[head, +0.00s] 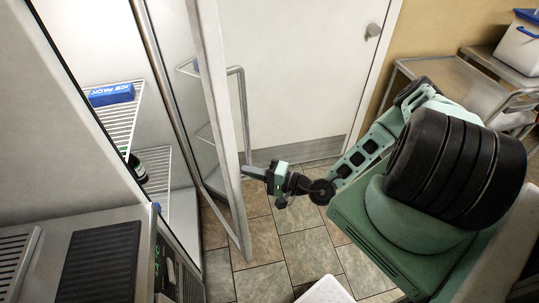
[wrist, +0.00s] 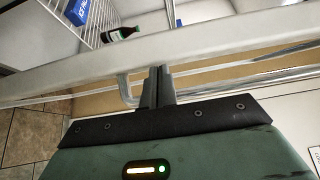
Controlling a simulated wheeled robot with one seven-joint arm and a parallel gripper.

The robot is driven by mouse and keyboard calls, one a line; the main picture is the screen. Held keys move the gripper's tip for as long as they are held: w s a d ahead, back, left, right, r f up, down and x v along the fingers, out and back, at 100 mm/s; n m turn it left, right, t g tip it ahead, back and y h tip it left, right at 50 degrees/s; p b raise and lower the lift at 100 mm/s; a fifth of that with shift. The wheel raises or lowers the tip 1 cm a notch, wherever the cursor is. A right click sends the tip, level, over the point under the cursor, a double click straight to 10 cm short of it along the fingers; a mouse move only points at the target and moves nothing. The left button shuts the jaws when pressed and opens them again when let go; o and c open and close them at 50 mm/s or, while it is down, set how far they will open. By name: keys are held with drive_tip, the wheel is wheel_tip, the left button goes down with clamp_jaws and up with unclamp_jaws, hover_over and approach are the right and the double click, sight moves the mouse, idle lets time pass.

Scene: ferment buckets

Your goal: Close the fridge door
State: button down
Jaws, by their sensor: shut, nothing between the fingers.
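The fridge door (head: 222,130) stands wide open in the head view, a glass panel in a pale frame with a bar handle (head: 242,105) on its right side. My gripper (head: 250,171) is shut and empty, its tips at or very near the door frame below the handle; I cannot tell if they touch. In the wrist view the door frame (wrist: 230,45) runs across the picture just beyond my shut gripper (wrist: 157,75). The open fridge shows wire shelves (head: 115,112) at the left of the head view.
A blue ice pack (head: 110,94) lies on the upper shelf, and a dark bottle (head: 138,167) is on the lower one. A counter with a dark mat (head: 95,262) is at lower left. A metal cart (head: 450,85) stands at right. Tiled floor (head: 280,235) is clear below the door.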

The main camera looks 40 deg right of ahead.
drive_tip(key=shift+a+p, duration=0.45)
drive_tip(key=shift+a, duration=0.8)
drive_tip(key=b+v, duration=0.4)
drive_tip(key=v, duration=1.3)
drive_tip(key=w+d+f+m+g+y+b, duration=0.2)
drive_tip(key=w+f+m+g+y+b, duration=0.2)
drive_tip(key=w+g+b, duration=0.4)
drive_tip(key=w+d+f+m+g+y+b, duration=0.35)
drive_tip(key=w+f+g+b, duration=0.2)
drive_tip(key=w+b, duration=0.35)
drive_tip(key=a+p, duration=0.1)
drive_tip(key=a, duration=1.3)
drive_tip(key=shift+w+r, duration=0.3)
drive_tip(key=shift+w, duration=0.15)
drive_tip(key=shift+y, duration=0.25)
